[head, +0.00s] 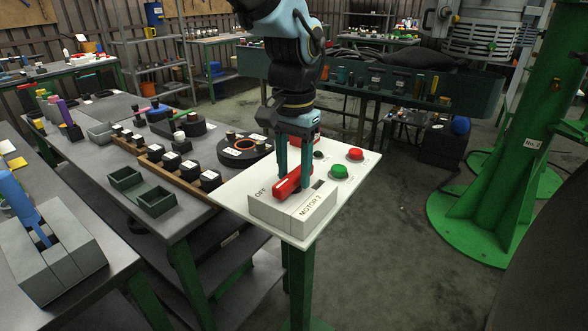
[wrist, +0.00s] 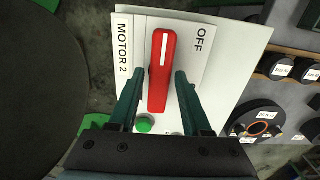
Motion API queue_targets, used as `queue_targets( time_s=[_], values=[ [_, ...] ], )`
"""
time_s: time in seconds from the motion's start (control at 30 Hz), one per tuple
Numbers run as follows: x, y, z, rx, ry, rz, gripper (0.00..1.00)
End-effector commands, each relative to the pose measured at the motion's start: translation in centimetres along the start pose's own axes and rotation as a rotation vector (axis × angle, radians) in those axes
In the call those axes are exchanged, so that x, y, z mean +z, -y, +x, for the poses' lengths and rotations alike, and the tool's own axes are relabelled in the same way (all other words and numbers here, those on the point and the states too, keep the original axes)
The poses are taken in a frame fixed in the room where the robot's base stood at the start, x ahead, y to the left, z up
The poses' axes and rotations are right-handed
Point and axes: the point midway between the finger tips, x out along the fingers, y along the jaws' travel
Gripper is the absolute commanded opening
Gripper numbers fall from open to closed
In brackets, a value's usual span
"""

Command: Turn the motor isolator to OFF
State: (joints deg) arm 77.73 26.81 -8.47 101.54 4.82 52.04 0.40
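The motor isolator is a pale box (head: 290,213) marked MOTOR 2 and OFF, at the near edge of a white panel. Its long red handle (head: 291,184) lies across the top and also shows in the wrist view (wrist: 160,90). In the wrist view the handle runs up and down the picture, its white stripe in the upper half. OFF is printed to its right, MOTOR 2 to its left. My gripper (head: 294,182) points down with one finger on each side of the handle. In the wrist view the gripper (wrist: 158,74) is open, with gaps between both fingers and the handle.
The white panel (head: 240,187) stands on a green post. A green button (head: 339,171), a red button (head: 355,154) and a dark knob (head: 319,155) sit behind the isolator. A workbench with trays and labelled parts is to the left. A green column (head: 520,150) stands at right.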

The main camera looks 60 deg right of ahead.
Motion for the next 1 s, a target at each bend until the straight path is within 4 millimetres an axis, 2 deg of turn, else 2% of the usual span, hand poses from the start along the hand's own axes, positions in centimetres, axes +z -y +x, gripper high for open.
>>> queue_targets(
  time_s=[0.03, 0.1, 0.37, 0.47, 0.57, 0.8, 1.0],
  values=[
    [0.0, 0.0, 0.0, 0.000, 0.000, 0.000, 0.55],
    [0.0, 0.0, 0.0, 0.000, 0.000, 0.001, 0.62],
    [0.0, 0.0, -0.1, 0.000, -0.001, 0.001, 0.62],
    [-0.1, 0.0, -0.8, -0.001, -0.003, 0.001, 0.62],
    [-0.1, 0.0, -2.1, -0.001, -0.005, 0.000, 0.62],
    [-0.1, 0.0, -7.0, 0.000, -0.006, 0.000, 0.62],
    [-0.1, 0.0, -9.8, 0.000, -0.004, 0.000, 0.62]
  ],
)
